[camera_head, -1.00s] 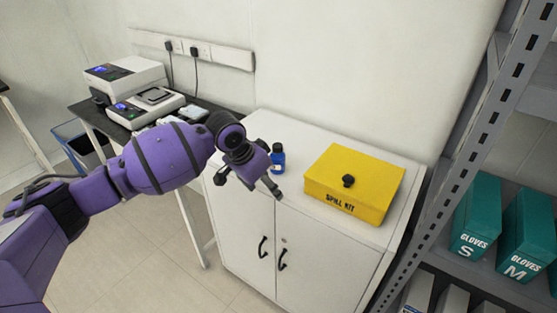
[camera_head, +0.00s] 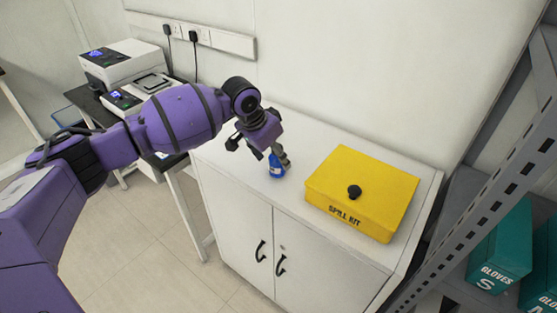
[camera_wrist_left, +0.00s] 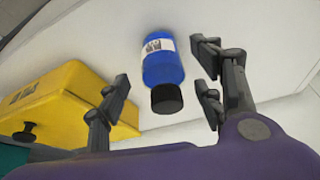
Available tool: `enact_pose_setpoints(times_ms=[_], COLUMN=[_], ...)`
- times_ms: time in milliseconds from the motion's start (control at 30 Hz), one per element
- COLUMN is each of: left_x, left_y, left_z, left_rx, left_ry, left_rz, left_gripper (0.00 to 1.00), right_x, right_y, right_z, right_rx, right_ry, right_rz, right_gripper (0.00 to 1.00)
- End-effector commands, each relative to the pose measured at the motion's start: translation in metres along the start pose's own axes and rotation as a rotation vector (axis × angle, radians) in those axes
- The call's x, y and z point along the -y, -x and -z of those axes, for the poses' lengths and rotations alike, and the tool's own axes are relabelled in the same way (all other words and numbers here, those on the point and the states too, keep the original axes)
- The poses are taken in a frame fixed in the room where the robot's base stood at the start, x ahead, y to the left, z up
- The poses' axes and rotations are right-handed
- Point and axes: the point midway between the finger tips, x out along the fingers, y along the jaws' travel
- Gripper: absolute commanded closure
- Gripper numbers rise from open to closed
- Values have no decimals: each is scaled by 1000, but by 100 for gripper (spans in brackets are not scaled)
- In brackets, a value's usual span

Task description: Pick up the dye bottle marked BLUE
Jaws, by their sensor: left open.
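The blue dye bottle (camera_head: 275,170) with a white label stands on the white cabinet top, partly covered by my left gripper in the head view. The label's print is too small to read. My left gripper (camera_head: 260,152) is open over the bottle. In the left wrist view, the same bottle (camera_wrist_left: 162,66) shows its black cap, pointing toward the gripper's palm. It lies between the two open fingers of the left gripper (camera_wrist_left: 165,80), with a gap on each side. My right gripper is not in view.
A yellow spill kit box (camera_head: 362,190) stands just right of the bottle on the cabinet (camera_head: 225,172). A wall is behind. A dark bench (camera_head: 95,108) with instruments is at left, and a metal shelf rack with teal glove boxes (camera_head: 500,249) at right.

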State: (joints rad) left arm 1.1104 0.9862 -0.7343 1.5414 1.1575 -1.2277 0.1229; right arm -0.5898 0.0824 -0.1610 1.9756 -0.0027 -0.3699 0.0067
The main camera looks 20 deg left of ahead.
Motion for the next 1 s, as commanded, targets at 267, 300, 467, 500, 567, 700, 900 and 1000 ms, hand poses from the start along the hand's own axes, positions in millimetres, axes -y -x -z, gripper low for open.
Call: enact_pose_setpoints(times_ms=[267, 300, 467, 500, 567, 700, 900, 1000], left_x=[1, 1, 1, 1, 1, 1, 1, 1], left_y=[-31, -31, -31, -31, -31, -31, -30, -31], left_z=[-1, -1, 0, 0, -1, -1, 0, 0], left_rx=[0, 0, -1, -1, -1, -1, -2, -2], left_ry=[0, 0, -1, -1, -1, -1, -1, -1], left_rz=[1, 1, 1, 1, 1, 1, 1, 1], left_gripper=[39, 39, 39, 43, 51, 69, 91, 91], right_x=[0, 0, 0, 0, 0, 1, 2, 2], right_y=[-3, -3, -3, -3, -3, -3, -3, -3], right_z=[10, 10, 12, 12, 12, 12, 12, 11], right_rx=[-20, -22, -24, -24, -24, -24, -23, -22], right_ry=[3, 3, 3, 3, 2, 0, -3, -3], right_rz=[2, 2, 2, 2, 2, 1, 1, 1], right_gripper=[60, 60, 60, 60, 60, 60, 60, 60])
